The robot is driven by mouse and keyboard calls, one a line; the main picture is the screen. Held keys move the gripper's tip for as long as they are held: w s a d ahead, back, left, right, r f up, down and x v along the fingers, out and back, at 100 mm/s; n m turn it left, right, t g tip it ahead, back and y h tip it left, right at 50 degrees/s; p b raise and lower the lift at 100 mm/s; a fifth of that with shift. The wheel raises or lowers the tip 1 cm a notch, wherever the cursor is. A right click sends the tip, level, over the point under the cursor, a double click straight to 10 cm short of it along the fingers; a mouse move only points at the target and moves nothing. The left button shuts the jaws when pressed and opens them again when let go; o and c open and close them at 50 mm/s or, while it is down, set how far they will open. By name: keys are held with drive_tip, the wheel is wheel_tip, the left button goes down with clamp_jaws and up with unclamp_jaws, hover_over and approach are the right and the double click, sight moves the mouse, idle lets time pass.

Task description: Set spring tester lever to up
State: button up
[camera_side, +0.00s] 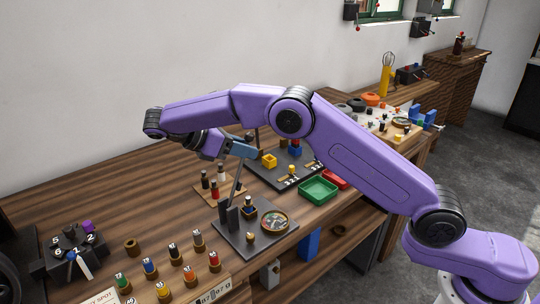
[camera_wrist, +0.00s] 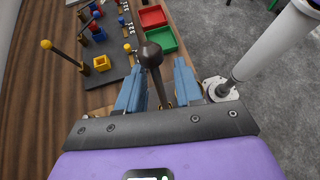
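The spring tester is a dark plate (camera_side: 256,240) with a round dial gauge (camera_side: 274,222) and a dark upright bracket near the table's front edge. Its lever (camera_side: 236,186) rises steeply from the bracket, leaning slightly right, to the blue fingers of my gripper (camera_side: 240,148). In the wrist view, the lever's dark ball knob (camera_wrist: 150,54) stands between and beyond the two blue fingers of my gripper (camera_wrist: 157,85). The fingers are apart, with a gap beside the lever's stem. The gripper covers the lever's top in the side view.
A dark board with yellow and blue pieces (camera_side: 270,161) lies behind, with a green tray (camera_side: 318,189) and a red tray (camera_side: 336,179) beside it. Several small coloured bobbins (camera_side: 198,240) stand in front left. A rotary block (camera_side: 70,248) sits at the far left.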

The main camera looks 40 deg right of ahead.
drive_tip(key=shift+d, duration=0.1)
drive_tip(key=d+f+n+y, duration=0.1)
drive_tip(key=d+f+y, duration=1)
drive_tip(key=y, duration=0.1)
drive_tip(key=a+v, duration=0.1)
drive_tip(key=v, duration=1.6)
drive_tip(key=s+a+f+m+t+h, duration=0.1)
drive_tip(key=s+a, duration=0.2)
drive_tip(key=s, duration=0.4)
drive_tip(key=s+a+m, duration=0.1)
drive_tip(key=s+a, duration=0.3)
drive_tip(key=s, duration=0.4)
drive_tip(key=s+d+f+m, duration=0.1)
drive_tip(key=s+d+f, duration=0.1)
drive_tip(key=s, duration=0.7)
drive_tip(key=s+d+f+t, duration=0.1)
drive_tip(key=s+d+f, duration=0.1)
drive_tip(key=s, duration=0.7)
drive_tip(key=shift+s+f+m+t, duration=0.3)
drive_tip(key=shift+f+m, duration=0.1)
drive_tip(key=shift+f, duration=0.3)
